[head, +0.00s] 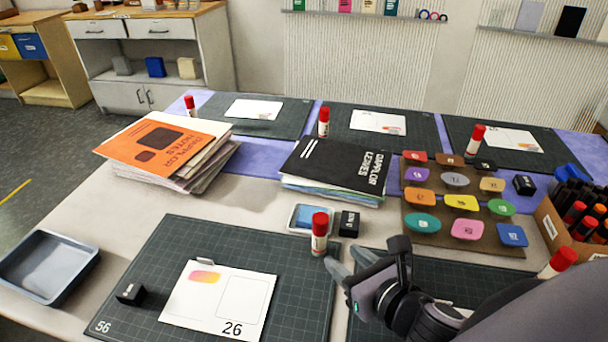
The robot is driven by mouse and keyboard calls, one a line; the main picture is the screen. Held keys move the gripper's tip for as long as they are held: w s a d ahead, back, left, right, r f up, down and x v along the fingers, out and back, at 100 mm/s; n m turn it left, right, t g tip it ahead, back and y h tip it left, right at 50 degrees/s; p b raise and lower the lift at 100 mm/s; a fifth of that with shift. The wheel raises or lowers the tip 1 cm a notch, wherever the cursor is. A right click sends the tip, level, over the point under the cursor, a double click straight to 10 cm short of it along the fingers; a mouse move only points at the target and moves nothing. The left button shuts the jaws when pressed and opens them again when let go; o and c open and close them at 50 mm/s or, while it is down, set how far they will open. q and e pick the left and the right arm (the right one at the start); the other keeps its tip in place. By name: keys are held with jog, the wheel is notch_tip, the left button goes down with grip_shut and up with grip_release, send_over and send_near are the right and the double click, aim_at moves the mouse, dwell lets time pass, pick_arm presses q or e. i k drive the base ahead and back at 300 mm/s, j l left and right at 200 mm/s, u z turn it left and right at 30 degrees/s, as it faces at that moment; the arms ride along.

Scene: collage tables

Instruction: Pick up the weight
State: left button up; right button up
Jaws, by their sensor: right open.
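Several small black blocks could be the weight, and I cannot tell which one it is. One black block (349,224) with white lettering stands beside the blue ink pad, just beyond my right gripper. Another black block (130,293) sits on the left part of the near cutting mat. A third black block (524,185) is at the right of the brown board of tiles. My right gripper (344,259) is open and appears empty, its fingers pointing away at the near mat's right edge, close to a red-capped glue stick (319,236). My left gripper is not in view.
A blue ink pad (306,218), a black-covered stack (335,168) and an orange-covered stack (165,145) lie beyond the near mat (180,240). A numbered card (218,303) lies on it. A grey tray (48,264) is at left. A marker box (555,225) is at right.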

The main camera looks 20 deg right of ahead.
aim_at(133, 294)
jog(key=k+j, duration=0.8)
jog(key=k, duration=0.05)
